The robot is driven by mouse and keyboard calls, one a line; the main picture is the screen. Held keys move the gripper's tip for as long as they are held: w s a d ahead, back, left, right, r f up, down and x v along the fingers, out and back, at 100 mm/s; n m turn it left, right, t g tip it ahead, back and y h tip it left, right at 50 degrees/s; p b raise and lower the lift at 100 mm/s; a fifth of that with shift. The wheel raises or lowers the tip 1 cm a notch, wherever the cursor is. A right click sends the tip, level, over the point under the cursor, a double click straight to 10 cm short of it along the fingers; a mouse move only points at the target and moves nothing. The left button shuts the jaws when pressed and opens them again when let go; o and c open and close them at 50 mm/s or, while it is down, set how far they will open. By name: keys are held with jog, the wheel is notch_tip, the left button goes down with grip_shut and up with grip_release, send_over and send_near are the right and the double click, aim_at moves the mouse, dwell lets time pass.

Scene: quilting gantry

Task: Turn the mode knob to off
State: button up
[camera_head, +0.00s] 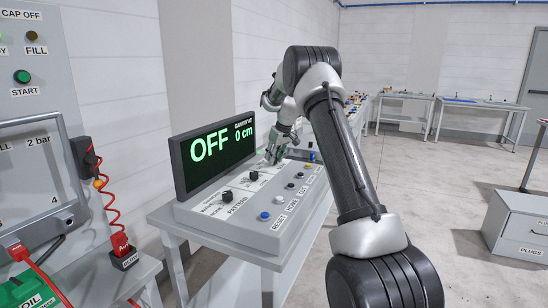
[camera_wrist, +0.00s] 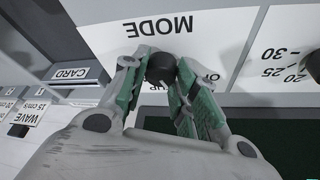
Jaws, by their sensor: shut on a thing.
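The mode knob (camera_wrist: 161,68) is a small round black knob on a pale panel below the upside-down word MODE in the wrist view. My gripper (camera_wrist: 158,84) has its green-padded fingers on either side of the knob and is shut on it. In the head view my gripper (camera_head: 272,155) is at the far part of the sloped console (camera_head: 300,205), and I cannot make out the mode knob there. The display (camera_head: 213,152) reads OFF and 0 cm in green.
Two other black knobs (camera_head: 226,196) and a row of buttons, with a blue one (camera_head: 265,216) nearest, sit on the console. A scale (camera_wrist: 292,60) lies right of the knob in the wrist view. Red cables (camera_head: 108,200) hang at the left. Open floor lies to the right.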

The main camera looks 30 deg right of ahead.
jog(key=n+y, duration=0.1)
jog(key=n, duration=0.3)
jog(key=shift+d+n+g+y, duration=0.15)
jog(key=shift+n+g+y, duration=0.25)
dwell(0.4)
jog(key=o, duration=1)
jog(key=v, duration=1.2)
jog(key=shift+w, duration=0.1)
